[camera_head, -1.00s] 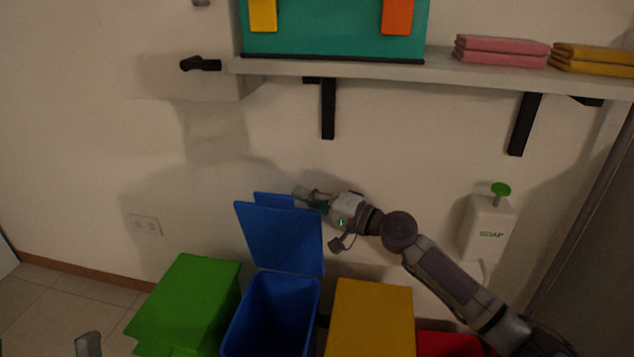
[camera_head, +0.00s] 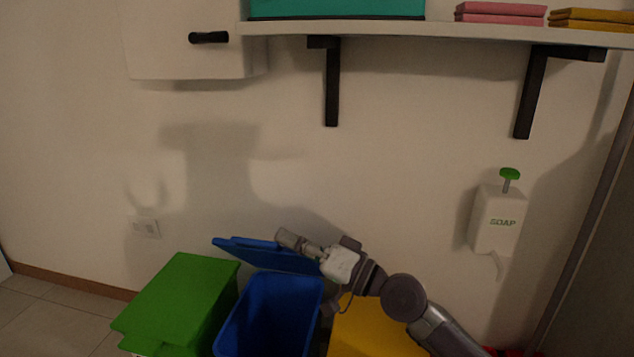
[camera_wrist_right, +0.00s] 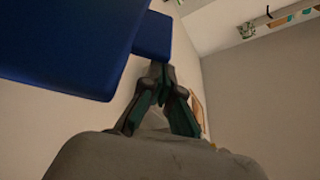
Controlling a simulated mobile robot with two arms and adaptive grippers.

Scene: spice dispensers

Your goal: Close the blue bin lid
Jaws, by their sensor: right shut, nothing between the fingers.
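The blue bin (camera_head: 268,318) stands open between the green and yellow bins, and I see into its dark blue inside. Its blue lid (camera_head: 262,255) is tilted up at the back, leaning forward over the rear of the opening. My right gripper (camera_head: 288,240) is shut and empty at the lid's upper right side, behind or against it; the exact contact is hidden. In the right wrist view the lid (camera_wrist_right: 70,40) fills the upper left, just beyond the closed fingertips (camera_wrist_right: 158,68). My left gripper does not show in the head view.
A green bin (camera_head: 182,300) is on the left and a yellow bin (camera_head: 372,330) on the right under my right arm. A soap dispenser (camera_head: 498,220) hangs on the wall at right. A shelf (camera_head: 440,32) with black brackets runs above.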

